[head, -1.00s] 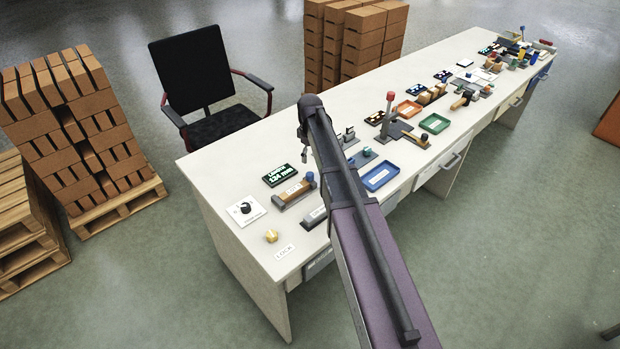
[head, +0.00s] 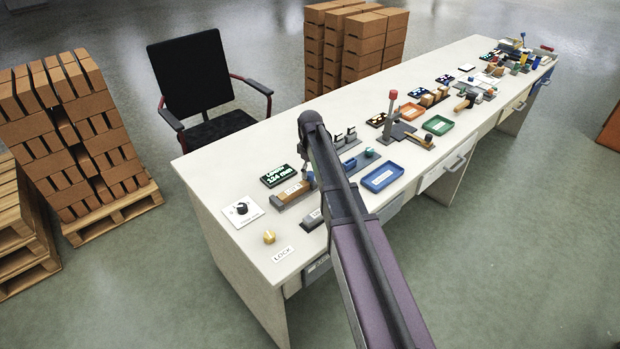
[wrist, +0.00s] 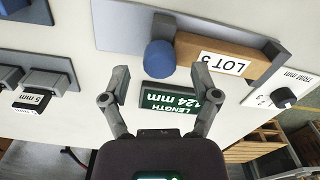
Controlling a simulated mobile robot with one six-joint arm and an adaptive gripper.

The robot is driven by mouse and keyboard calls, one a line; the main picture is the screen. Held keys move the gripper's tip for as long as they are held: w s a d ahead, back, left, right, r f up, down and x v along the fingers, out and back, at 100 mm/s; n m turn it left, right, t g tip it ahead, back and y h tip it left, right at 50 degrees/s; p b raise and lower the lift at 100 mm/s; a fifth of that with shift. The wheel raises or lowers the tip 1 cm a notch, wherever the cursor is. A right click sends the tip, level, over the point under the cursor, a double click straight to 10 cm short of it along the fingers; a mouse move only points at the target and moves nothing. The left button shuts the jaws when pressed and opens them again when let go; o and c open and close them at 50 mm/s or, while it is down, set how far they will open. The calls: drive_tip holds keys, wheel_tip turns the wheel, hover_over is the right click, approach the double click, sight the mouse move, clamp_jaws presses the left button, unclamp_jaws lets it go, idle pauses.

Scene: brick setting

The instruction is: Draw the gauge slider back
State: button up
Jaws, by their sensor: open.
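The length gauge has a grey bed (wrist: 130,28) with a brown block labelled LOT 5 (wrist: 225,62) lying along it, and a round blue knob (wrist: 160,54) at the block's left end in the wrist view. In the head view the blue knob (head: 310,176) is partly behind my arm. A dark display (wrist: 182,97) reading LENGTH 124 mm stands beside the gauge; it also shows in the head view (head: 278,175). My gripper (wrist: 177,78) is open and empty, its fingertips apart on either side of the knob's line, short of the knob in the picture.
A trim dial (wrist: 284,97) is beside the gauge's block end. A yellow knob (head: 269,237) with a LOCK label is near the table's front corner. Small fixtures with a 5 mm tag (wrist: 32,102) stand on the other side. A blue tray (head: 382,176) lies farther along the table.

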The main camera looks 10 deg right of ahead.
drive_tip(key=shift+f+b, duration=0.45)
drive_tip(key=shift+f, duration=0.3)
